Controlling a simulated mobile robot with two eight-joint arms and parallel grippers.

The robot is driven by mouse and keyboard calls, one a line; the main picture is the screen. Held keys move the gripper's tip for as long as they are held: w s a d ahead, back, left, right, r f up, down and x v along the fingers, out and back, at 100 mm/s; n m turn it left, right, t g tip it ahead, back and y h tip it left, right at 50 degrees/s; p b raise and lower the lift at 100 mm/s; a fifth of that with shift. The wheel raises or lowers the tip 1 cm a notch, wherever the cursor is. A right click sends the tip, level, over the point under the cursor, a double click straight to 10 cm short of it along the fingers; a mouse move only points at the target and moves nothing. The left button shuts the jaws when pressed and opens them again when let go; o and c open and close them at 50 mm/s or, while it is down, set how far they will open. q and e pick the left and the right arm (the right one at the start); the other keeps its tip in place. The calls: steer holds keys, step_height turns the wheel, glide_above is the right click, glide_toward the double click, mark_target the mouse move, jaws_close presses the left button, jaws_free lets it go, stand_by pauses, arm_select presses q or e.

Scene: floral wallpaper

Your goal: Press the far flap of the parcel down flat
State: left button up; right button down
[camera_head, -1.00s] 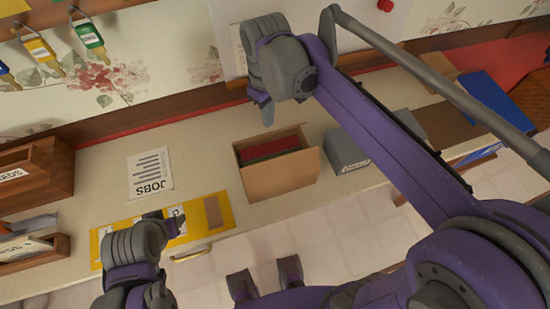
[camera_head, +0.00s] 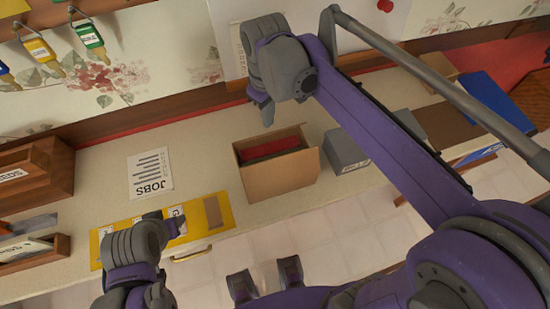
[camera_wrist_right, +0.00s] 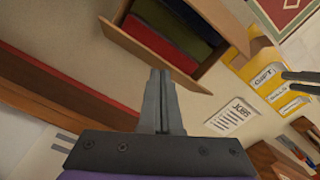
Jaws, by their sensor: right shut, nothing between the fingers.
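The parcel is an open brown cardboard box (camera_head: 282,175) on the counter, with a red item inside in the head view. In the right wrist view the box's brown edge strip (camera_wrist_right: 130,42) runs slantwise, and red, green and blue contents show past it. I cannot tell whether this strip is the far flap or the wall. My right gripper (camera_head: 266,112) is shut and empty, just beyond the box's far side. Its fingertips (camera_wrist_right: 160,74) overlap the strip's edge in the wrist view; contact is unclear. My left gripper (camera_head: 178,223) is over the yellow board, its jaws unclear.
A grey box (camera_head: 345,150) stands right of the parcel. A JOBS sheet (camera_head: 150,173) and a yellow board (camera_head: 214,212) lie to the left. Wooden trays (camera_head: 45,168) stand at the far left. The wall with hanging key tags (camera_head: 88,36) rises behind the counter.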

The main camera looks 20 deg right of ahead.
arm_select(q)
steer(key=shift+f, duration=0.1)
arm_select(e)
steer(key=shift+f, duration=0.1)
stand_by(0.4)
arm_select(q)
steer(key=shift+s+f+b, duration=0.15)
steer(key=shift+f+b, duration=0.4)
steer(key=shift+b, duration=0.05)
arm_select(e)
steer(key=shift+f, duration=0.9)
arm_select(q)
steer(key=shift+r, duration=0.1)
arm_select(e)
steer(key=shift+r, duration=0.15)
steer(key=shift+r+p, duration=1.75)
steer(key=shift+r, duration=0.65)
arm_select(q)
steer(key=r, duration=0.2)
steer(key=w+r, duration=0.1)
steer(key=shift+r, duration=0.4)
arm_select(e)
steer(key=shift+f, duration=0.1)
